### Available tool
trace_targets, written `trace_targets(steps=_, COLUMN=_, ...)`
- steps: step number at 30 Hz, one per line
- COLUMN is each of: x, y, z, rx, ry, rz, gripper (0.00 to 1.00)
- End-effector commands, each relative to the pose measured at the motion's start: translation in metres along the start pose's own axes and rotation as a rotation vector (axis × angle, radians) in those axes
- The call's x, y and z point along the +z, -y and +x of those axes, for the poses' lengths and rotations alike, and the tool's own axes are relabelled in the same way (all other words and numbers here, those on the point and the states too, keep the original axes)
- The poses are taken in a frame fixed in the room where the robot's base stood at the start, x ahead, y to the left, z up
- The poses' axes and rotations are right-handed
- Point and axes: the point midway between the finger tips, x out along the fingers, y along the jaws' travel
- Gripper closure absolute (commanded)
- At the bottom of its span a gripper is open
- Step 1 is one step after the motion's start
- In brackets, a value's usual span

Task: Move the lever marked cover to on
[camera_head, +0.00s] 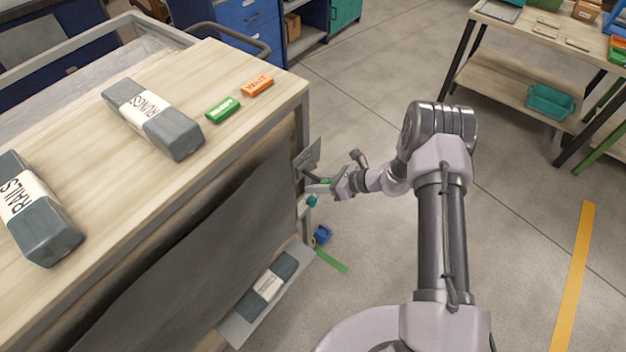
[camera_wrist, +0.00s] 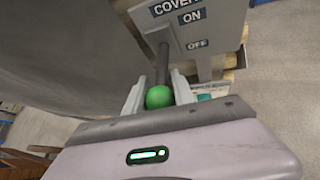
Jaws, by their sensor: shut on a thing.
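The cover lever (camera_wrist: 163,62) is a dark rod with a green ball knob (camera_wrist: 159,97). It stands in front of a grey panel (camera_wrist: 215,28) marked COVER, with an ON label (camera_wrist: 191,17) above an OFF label (camera_wrist: 197,44). My gripper (camera_wrist: 159,82) is shut on the knob, with one pale finger on each side. I cannot tell clearly which label the lever points to. In the head view the panel (camera_head: 309,154) stands at the right end of the wooden bench, and my gripper (camera_head: 322,188) is beside it; the lever is hardly visible there.
The wooden bench (camera_head: 235,70) carries wrapped bundles (camera_head: 170,128), a green block (camera_head: 223,110) and an orange block (camera_head: 257,86). A lower shelf (camera_head: 239,326) holds another bundle. A blue item (camera_head: 322,235) is below my gripper. Open floor lies to the right, before another table (camera_head: 500,72).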

Motion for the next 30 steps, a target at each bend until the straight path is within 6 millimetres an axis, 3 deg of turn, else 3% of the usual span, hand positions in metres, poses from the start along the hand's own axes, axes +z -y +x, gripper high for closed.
trace_targets(steps=3, x=0.012, y=-0.003, z=-0.007, rx=-0.007, ry=-0.097, rz=0.022, gripper=1.0)
trace_targets(steps=15, x=0.027, y=-0.006, z=-0.016, rx=-0.026, ry=-0.365, rz=0.094, gripper=1.0)
trace_targets(steps=30, x=0.029, y=-0.007, z=-0.018, rx=-0.034, ry=-0.474, rz=0.128, gripper=1.0)
